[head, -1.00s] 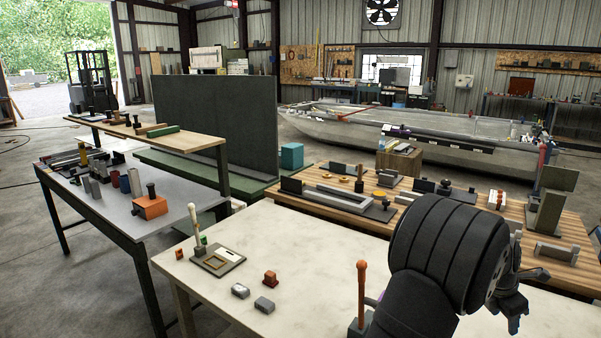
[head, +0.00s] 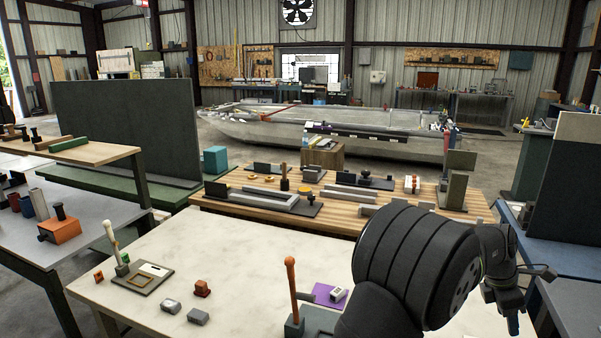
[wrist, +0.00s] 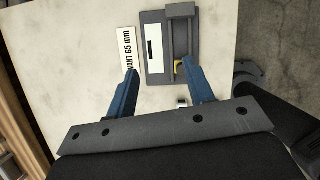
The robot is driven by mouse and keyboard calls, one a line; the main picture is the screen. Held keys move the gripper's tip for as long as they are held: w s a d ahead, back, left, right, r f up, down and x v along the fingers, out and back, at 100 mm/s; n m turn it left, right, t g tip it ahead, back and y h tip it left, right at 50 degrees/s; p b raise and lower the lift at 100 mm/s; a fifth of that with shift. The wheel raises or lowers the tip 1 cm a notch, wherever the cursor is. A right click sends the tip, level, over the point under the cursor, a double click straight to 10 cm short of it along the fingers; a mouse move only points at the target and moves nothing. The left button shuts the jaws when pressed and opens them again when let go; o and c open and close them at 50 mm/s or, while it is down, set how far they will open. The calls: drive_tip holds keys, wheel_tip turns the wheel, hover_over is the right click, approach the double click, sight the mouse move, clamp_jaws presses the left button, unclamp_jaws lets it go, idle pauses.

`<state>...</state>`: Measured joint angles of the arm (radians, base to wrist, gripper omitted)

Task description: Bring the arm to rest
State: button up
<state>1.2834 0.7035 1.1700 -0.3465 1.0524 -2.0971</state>
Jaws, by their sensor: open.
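My arm, black and thick, rises at the lower right of the head view over the near pale table (head: 250,250). My gripper (head: 513,312) hangs at its end, past the right side of the forearm, and only part of it shows there. In the wrist view my gripper (wrist: 158,72) has two blue fingers spread apart with nothing held between them. The table below the fingers is partly hidden by my gripper.
An upright post with an orange knob (head: 291,262) and a purple pad (head: 327,294) stand close left of my arm. Small blocks, including a red one (head: 202,288), lie further left. A wooden bench (head: 400,214) is behind; a blue bench (head: 570,273) is at right.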

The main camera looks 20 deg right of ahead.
drive_tip(key=s+d+r+m, duration=0.1)
drive_tip(key=s+m, duration=0.1)
drive_tip(key=s, duration=0.3)
drive_tip(key=shift+g, duration=0.3)
drive_tip(key=shift+s+f, duration=0.15)
drive_tip(key=shift+f, duration=1.15)
drive_tip(key=shift+s+f, duration=0.15)
drive_tip(key=shift+f, duration=1.15)
wheel_tip(320, 180, up, 6)
drive_tip(key=w+a+f+n+t, duration=0.1)
drive_tip(key=w+a+f+n, duration=0.1)
drive_tip(key=w, duration=0.5)
drive_tip(key=w+a+f+n, duration=0.1)
drive_tip(key=w+a+n, duration=0.1)
drive_tip(key=w, duration=0.6)
drive_tip(key=shift+f+n+t, duration=0.4)
drive_tip(key=shift+n, duration=0.3)
